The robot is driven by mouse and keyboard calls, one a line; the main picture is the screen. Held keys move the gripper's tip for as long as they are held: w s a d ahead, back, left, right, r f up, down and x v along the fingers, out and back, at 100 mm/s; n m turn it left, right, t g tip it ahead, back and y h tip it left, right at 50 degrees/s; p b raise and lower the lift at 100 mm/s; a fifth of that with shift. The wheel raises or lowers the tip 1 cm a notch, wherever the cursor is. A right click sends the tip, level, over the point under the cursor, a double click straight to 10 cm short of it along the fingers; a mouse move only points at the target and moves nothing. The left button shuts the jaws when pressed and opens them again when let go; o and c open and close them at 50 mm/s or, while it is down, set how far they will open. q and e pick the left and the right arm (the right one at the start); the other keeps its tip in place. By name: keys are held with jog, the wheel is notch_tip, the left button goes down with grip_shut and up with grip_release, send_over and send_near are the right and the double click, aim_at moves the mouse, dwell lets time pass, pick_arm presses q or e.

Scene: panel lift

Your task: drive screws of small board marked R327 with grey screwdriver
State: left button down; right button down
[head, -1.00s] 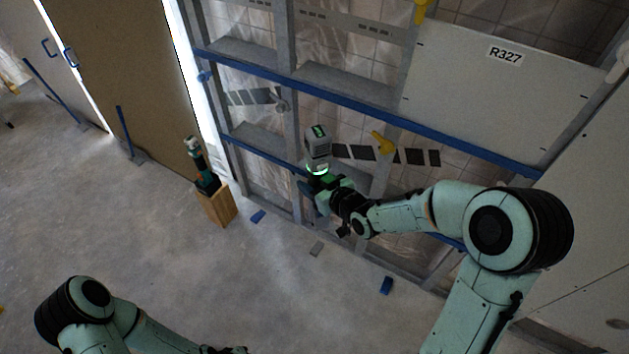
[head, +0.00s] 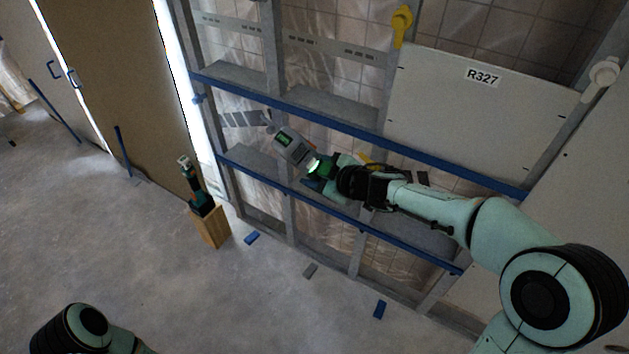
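The small board marked R327 (head: 450,121) is a pale panel on the metal frame at upper right, above the blue rail. Its lower edge lies close to that rail. My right gripper (head: 324,177) appears shut on the grey screwdriver (head: 292,147), a boxy grey tool with a green display and a glowing green ring. It holds the tool in front of the frame, left of and below the board, apart from it. The tool tilts to the upper left. The screws are too small to make out. My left gripper is out of view; only part of that arm shows.
Blue rails (head: 350,133) cross the metal studs. A yellow fitting (head: 402,26) is at the board's upper left corner, a whitish one (head: 604,74) at its right. Small blocks lie on the floor.

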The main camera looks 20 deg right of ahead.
aim_at(320, 160)
jog(key=r+n, duration=0.1)
jog(key=d+r+n, duration=0.1)
jog(key=r+n, duration=0.1)
jog(key=shift+w+r, duration=0.1)
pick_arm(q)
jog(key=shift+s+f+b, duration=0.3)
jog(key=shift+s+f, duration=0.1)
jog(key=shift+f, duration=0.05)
pick_arm(e)
jog(key=w+d+r+n+t, duration=0.1)
jog(key=d+r+n+t, duration=0.2)
jog(key=d+r+n, duration=0.5)
jog(key=shift+w+d+r+h, duration=0.25)
jog(key=shift+d+r, duration=0.7)
jog(key=shift+r, duration=1.15)
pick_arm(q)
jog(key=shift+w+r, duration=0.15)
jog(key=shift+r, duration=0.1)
pick_arm(e)
jog(key=shift+s+r, duration=0.1)
